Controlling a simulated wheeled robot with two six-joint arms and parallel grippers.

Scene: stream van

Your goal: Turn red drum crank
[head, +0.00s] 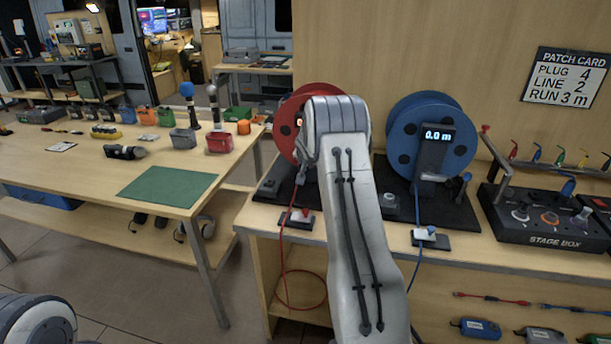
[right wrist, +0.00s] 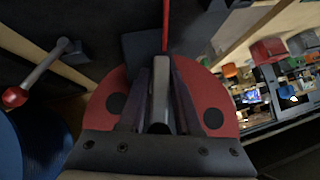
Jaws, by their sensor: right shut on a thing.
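The red drum (head: 287,118) stands on a dark base at the left of the right-hand bench, largely hidden in the head view by my right arm. In the right wrist view its red face with dark holes (right wrist: 97,100) is right behind my gripper. My right gripper (right wrist: 160,82) is shut on a grey bar-like part between its fingers, which I take as the drum's crank handle. The crank's arm is hidden. My right gripper is hidden behind my arm in the head view. My left gripper is out of view.
The blue drum (head: 404,127), with a 0.0 m display (head: 439,136), stands close to the right. A lever with a red knob (right wrist: 14,97) shows in the wrist view. A stage box (head: 549,222) is farther right. A red cable (head: 284,262) hangs down the bench front.

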